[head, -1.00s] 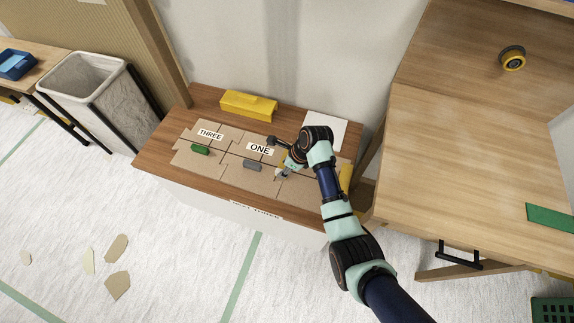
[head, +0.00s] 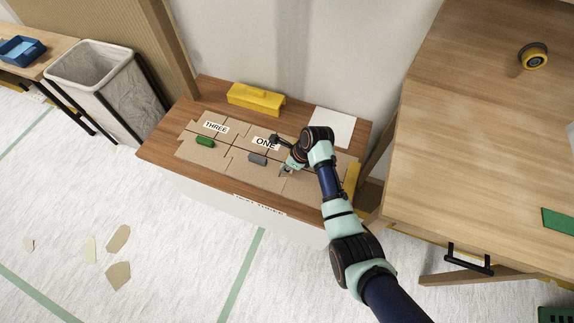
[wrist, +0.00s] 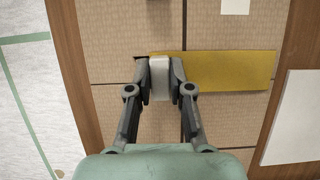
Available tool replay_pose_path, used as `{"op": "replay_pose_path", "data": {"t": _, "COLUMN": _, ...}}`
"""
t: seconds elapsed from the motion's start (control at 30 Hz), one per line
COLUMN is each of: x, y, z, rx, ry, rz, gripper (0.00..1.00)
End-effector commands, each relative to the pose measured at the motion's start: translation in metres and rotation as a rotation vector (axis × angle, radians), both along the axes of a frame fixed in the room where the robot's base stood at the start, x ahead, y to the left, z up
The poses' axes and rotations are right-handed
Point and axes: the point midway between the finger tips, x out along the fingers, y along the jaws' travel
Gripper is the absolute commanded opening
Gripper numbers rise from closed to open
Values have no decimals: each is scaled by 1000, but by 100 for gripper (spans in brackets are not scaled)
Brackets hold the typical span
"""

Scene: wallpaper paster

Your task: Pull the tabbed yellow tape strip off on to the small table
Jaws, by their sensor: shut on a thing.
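My gripper (wrist: 159,72) is shut on a pale grey tab (wrist: 159,90) at the left end of the yellow tape strip (wrist: 225,70) in the wrist view. The strip extends right from the tab over tan textured panels and looks flat. I cannot tell whether any of it has come away. In the head view my gripper (head: 286,170) is low over the right part of the panels (head: 240,170), and my arm hides most of the strip.
The panels lie on a brown wooden table (head: 150,150). Labels THREE and ONE, a yellow box (head: 256,98) and a white sheet (head: 332,126) are on it. A taller table (head: 460,150) stands right, a bin (head: 95,75) left. Scraps lie on the open floor.

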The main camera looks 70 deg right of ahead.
Motion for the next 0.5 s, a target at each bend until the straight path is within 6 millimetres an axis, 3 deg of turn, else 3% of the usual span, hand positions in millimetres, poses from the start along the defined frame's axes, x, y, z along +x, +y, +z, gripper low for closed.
{"op": "replay_pose_path", "data": {"t": 0.5, "x": 0, "y": 0, "z": 10, "rx": -1, "ry": -1, "rz": 0, "gripper": 0}}
